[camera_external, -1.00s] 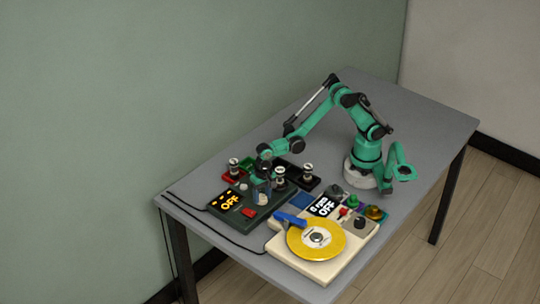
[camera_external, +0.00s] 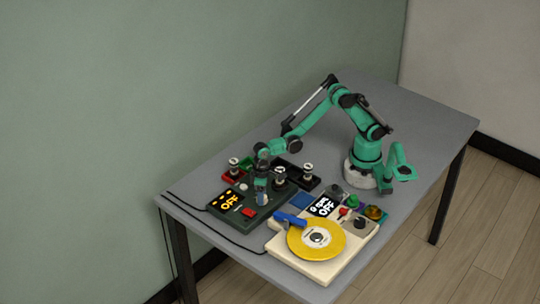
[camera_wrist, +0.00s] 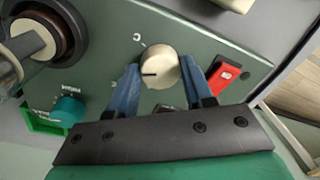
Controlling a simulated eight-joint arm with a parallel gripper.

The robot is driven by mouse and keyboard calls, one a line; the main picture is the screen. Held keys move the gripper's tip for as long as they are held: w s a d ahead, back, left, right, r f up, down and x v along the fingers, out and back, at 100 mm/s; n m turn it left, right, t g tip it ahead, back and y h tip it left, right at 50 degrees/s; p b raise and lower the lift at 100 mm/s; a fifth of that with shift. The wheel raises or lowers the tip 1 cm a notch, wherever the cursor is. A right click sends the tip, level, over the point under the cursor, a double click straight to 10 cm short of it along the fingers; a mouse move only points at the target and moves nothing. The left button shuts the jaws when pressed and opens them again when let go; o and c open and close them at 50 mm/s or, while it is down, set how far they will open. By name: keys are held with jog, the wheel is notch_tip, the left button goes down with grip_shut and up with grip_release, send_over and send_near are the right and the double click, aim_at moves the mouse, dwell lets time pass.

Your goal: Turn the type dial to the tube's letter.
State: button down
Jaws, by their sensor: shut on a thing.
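The type dial (camera_wrist: 158,72) is a round cream knob on a dark green tester (camera_wrist: 200,40). A dark pointer line on it points left in the wrist view, and a small white letter mark stands above it. My gripper (camera_wrist: 160,76) has its blue fingers closed on both sides of the dial. In the external view my gripper (camera_external: 262,198) is low over the tester (camera_external: 237,220) and hides the dial. A tube (camera_external: 280,174) stands upright at the tester's back. Its letter is not readable.
A red switch (camera_wrist: 228,74) sits just right of the dial. A teal knob (camera_wrist: 68,110) is to the left. Other tubes (camera_external: 234,165) (camera_external: 308,170) stand in trays behind. A cream turntable (camera_external: 275,243) with a yellow disc (camera_external: 330,252) stands close on the right.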

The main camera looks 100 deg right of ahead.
jog(key=shift+n, duration=0.7)
jog(key=shift+c, duration=1.7)
grip_release()
jog(key=shift+d+r, duration=0.2)
jog(key=shift+r, duration=2.65)
